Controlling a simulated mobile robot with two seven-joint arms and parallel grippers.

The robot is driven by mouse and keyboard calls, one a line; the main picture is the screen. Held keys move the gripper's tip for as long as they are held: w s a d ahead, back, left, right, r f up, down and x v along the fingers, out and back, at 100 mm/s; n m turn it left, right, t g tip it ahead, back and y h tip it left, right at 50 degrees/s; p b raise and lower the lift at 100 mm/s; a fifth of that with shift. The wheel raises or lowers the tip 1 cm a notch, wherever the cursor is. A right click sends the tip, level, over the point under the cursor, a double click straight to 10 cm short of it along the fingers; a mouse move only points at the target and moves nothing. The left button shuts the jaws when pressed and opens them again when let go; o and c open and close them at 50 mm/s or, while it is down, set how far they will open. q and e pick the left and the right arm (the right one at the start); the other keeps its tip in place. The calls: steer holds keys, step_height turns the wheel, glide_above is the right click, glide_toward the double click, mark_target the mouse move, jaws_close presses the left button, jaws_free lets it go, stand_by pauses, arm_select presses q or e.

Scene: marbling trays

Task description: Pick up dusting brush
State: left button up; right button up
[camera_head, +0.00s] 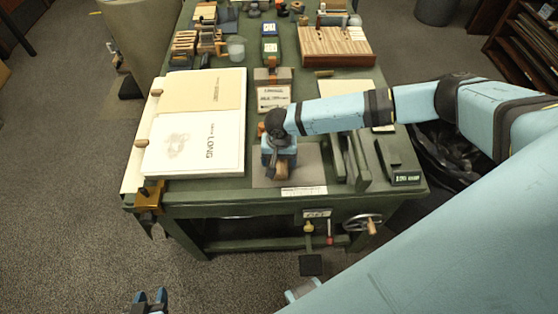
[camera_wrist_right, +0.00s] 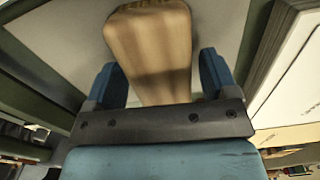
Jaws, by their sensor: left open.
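The dusting brush, as far as I can tell, is the pale wooden piece (camera_head: 281,171) on a grey mat at the table's front edge; my right gripper hides most of it. In the right wrist view its broad wooden body (camera_wrist_right: 155,50) runs between my two blue fingers and narrows toward the palm. My right gripper (camera_head: 279,160) points down over it. Its fingers (camera_wrist_right: 163,75) stand apart, with a narrow gap showing on each side of the wood. My left gripper (camera_head: 150,297) is open and empty, low at the picture's bottom, away from the table.
The green table (camera_head: 230,197) holds a large white board (camera_head: 195,160) with papers left of the right gripper. Upright green plates (camera_head: 350,160) and a dark green box (camera_head: 400,160) stand to its right. A striped wooden block (camera_head: 335,45) sits farther back. Floor at left is clear.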

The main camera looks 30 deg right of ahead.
steer(key=c, duration=0.8)
steer(key=shift+o, duration=0.2)
steer(key=shift+r, duration=0.1)
step_height(320, 180, up, 20)
steer(key=shift+o, duration=1.4)
steer(key=shift+c, duration=0.9)
